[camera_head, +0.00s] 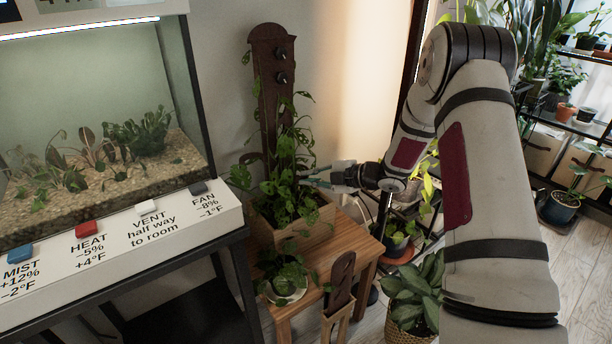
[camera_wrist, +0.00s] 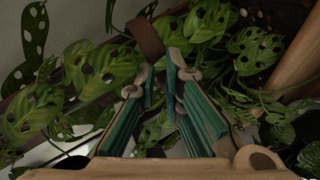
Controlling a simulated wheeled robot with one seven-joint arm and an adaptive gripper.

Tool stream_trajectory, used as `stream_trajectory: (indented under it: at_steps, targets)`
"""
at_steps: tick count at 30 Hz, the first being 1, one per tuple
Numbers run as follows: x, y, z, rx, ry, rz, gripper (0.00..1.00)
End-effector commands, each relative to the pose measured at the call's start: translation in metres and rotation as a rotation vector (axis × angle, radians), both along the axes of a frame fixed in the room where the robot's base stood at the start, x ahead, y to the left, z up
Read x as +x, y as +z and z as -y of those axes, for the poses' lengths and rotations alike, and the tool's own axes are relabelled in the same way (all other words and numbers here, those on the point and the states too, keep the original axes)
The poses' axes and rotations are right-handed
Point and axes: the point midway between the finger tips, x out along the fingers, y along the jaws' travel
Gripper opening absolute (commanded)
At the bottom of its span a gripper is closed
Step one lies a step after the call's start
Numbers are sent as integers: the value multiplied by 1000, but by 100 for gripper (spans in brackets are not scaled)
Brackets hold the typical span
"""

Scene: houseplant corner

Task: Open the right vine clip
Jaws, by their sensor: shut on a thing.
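A leafy vine (camera_head: 285,165) with holed leaves grows in a wooden planter (camera_head: 310,221) and climbs a tall dark brown board (camera_head: 268,100). My gripper (camera_head: 312,181) reaches in from the right at the vine's right side, above the planter's rim. In the wrist view my gripper (camera_wrist: 168,76) has teal finger pads close together. A brown, band-like piece, seemingly the right vine clip (camera_wrist: 147,38), meets the fingertips, and the jaws are shut on it. Leaves and the fingers hide its lower part, and I cannot see its far side.
The planter stands on a wooden table (camera_head: 345,237). A small potted plant (camera_head: 285,285) and a wooden holder (camera_head: 336,322) are in front. A terrarium (camera_head: 100,130) with labelled buttons is at the left, and a shelf of plants (camera_head: 580,125) at the right.

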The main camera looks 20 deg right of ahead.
Motion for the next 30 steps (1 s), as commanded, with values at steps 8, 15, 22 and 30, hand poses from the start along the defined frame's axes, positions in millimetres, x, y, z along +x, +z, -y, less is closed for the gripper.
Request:
stream_trajectory:
  at_steps: [8,15,22,30]
  targets:
    - [7,-2,18,-10,-25,-1,15]
    - [7,0,14,-7,-17,3,15]
    - [7,2,13,-6,-14,6,15]
    - [6,2,17,-7,-16,4,15]
